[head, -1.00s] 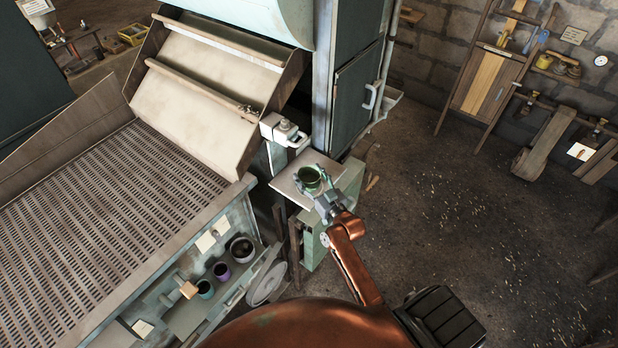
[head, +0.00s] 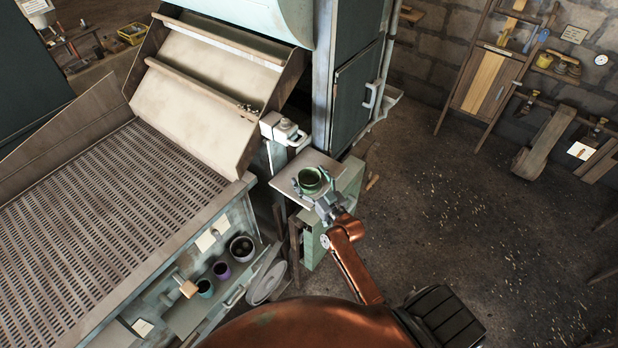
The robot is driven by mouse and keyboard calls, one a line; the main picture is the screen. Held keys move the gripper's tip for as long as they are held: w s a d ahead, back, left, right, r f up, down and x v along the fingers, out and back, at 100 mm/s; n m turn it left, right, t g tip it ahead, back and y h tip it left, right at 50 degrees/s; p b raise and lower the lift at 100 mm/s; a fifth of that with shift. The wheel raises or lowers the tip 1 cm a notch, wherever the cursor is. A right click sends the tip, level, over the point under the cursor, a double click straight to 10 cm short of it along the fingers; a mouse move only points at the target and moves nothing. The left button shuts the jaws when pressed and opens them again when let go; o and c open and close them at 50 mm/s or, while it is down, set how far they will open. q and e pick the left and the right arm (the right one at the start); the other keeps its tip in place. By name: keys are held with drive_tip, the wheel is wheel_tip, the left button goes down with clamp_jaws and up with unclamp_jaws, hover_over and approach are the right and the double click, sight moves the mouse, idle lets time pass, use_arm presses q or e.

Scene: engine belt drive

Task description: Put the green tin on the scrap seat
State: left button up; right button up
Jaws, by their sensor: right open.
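The green tin (head: 311,180) stands upright with its open top showing, on a pale square board (head: 284,184) beside the machine. I cannot tell from the picture whether this board is the scrap seat. My right gripper (head: 313,188) is open, with its fingers spread on either side of the tin. The fingers partly hide the tin's lower side. I cannot tell whether they touch it. My left gripper is out of view.
The board rests at a pale green stand (head: 316,240). A slotted machine bed (head: 110,215) fills the left. Dark, purple and teal pots (head: 221,270) sit on a low shelf. A tall cabinet (head: 357,90) stands behind the board. The floor at right is mostly clear.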

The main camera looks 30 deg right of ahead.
drive_tip(key=shift+r, duration=0.15)
drive_tip(key=s+b, duration=0.2)
drive_tip(key=s, duration=0.9)
drive_tip(key=s+a+f+g, duration=0.2)
drive_tip(key=s+f, duration=0.1)
drive_tip(key=f, duration=0.9)
drive_tip(key=s+a+f+g, duration=0.1)
drive_tip(key=s+f+g, duration=0.15)
drive_tip(key=f, duration=0.85)
drive_tip(key=s+a+f+g, duration=0.2)
drive_tip(key=s+f+g, duration=0.1)
drive_tip(key=f, duration=0.9)
drive_tip(key=s+f+n+g, duration=0.1)
drive_tip(key=s+f+g, duration=0.4)
drive_tip(key=s+f, duration=1.15)
drive_tip(key=s+f+g, duration=0.2)
drive_tip(key=s+f, duration=0.3)
drive_tip(key=s, duration=0.5)
drive_tip(key=s+f+g, duration=0.2)
drive_tip(key=s+f, duration=0.2)
drive_tip(key=s, duration=0.7)
drive_tip(key=shift+d+f, duration=0.35)
drive_tip(key=shift+d, duration=0.1)
drive_tip(key=shift+s, duration=0.1)
